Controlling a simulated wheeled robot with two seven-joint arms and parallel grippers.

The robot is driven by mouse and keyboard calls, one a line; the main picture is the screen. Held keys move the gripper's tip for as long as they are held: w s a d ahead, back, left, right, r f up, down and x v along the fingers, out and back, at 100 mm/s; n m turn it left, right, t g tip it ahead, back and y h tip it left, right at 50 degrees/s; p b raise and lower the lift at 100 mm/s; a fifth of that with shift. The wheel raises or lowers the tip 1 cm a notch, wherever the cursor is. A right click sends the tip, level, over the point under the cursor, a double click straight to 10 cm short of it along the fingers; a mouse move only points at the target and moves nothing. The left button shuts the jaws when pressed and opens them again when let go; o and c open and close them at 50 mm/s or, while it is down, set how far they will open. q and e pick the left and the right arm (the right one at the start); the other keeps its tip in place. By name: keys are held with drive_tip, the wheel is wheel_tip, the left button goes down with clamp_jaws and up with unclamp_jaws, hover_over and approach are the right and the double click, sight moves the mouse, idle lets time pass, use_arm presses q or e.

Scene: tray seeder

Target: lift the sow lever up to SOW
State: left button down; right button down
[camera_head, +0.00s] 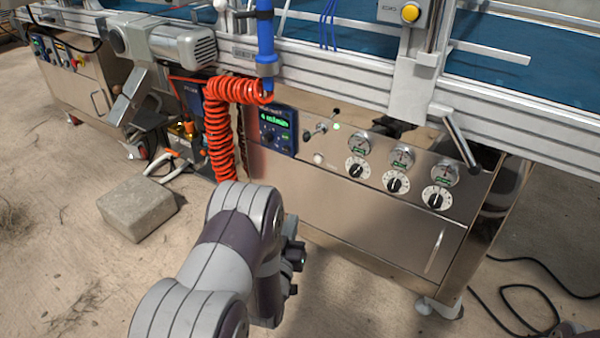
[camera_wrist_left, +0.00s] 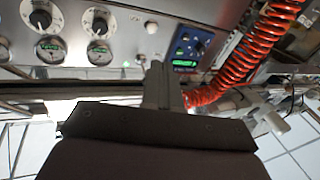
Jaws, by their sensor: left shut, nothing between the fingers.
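A small lever (camera_head: 320,128) with a dark knob sticks out of the steel control panel, between the blue display box (camera_head: 278,131) and the dials. I take it to be the sow lever; its label is too small to read. In the left wrist view, which is turned upside down, my left gripper (camera_wrist_left: 157,68) is shut and empty, its fingertips in front of the panel near the white knob (camera_wrist_left: 151,27). The fingers cover the lever's area there, and contact cannot be told. In the head view my arm hides the fingers. My right gripper is not in view.
Dials (camera_head: 395,183) and gauges (camera_head: 402,156) sit on the panel to the right. A coiled orange hose (camera_head: 219,140) hangs left of the display. A large dark-ended handle (camera_head: 462,143) slants down from the rail. A concrete block (camera_head: 138,208) lies on the floor.

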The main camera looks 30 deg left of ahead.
sight(306, 140)
use_arm(q)
wheel_tip(306, 140, up, 7)
drive_tip(key=t+y, duration=0.1)
drive_tip(key=t, duration=0.3)
drive_tip(key=b+x, duration=0.2)
drive_tip(key=x, duration=0.4)
drive_tip(key=b+x, duration=0.3)
drive_tip(key=x, duration=0.3)
drive_tip(key=shift+w+a, duration=0.15)
drive_tip(key=shift+w, duration=0.3)
drive_tip(key=shift+w+r, duration=0.1)
drive_tip(key=shift+r+g+p, duration=0.2)
drive_tip(key=shift+g+p, duration=0.1)
drive_tip(key=shift+p, duration=0.05)
drive_tip(key=r+g+p, duration=0.1)
drive_tip(key=r+p, duration=0.1)
drive_tip(key=p, duration=0.2)
drive_tip(key=shift+w+h, duration=0.1)
drive_tip(key=shift+h, duration=0.2)
